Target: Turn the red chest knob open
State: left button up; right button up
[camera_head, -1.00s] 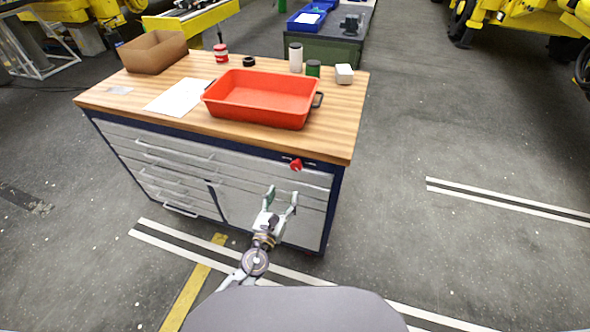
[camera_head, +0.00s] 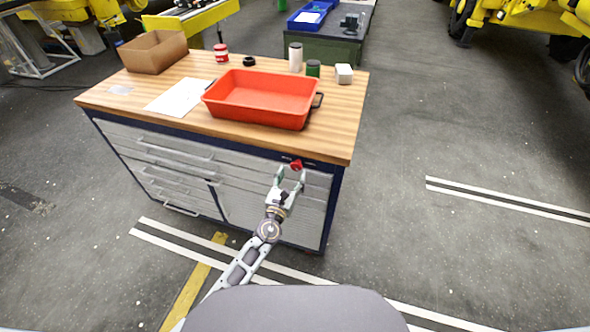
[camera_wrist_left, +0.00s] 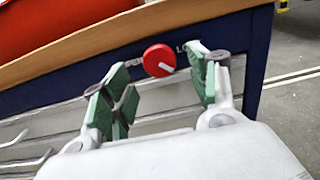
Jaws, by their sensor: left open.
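The red knob (camera_head: 296,165) sits on the dark blue top rail of the chest (camera_head: 150,150), near its right end. In the left wrist view the knob (camera_wrist_left: 158,61) is round, with a white pointer mark slanting to its lower right. My left gripper (camera_head: 291,172) is open just in front of the knob. In the left wrist view the green-padded fingers of my left gripper (camera_wrist_left: 162,82) stand apart to the left and right of the knob, with gaps on both sides. The fingers do not appear to touch it. My right gripper is not in view.
The wooden worktop (camera_head: 335,115) overhangs the rail just above the knob. An orange-red tray (camera_head: 262,98) stands on it, with a cardboard box (camera_head: 154,52), papers and small containers. Drawer handles (camera_head: 180,152) project from the front at left. Floor to the right is clear.

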aim_at(296, 168)
pick_arm(q)
jog(key=shift+x, duration=2)
jog(key=c, duration=1)
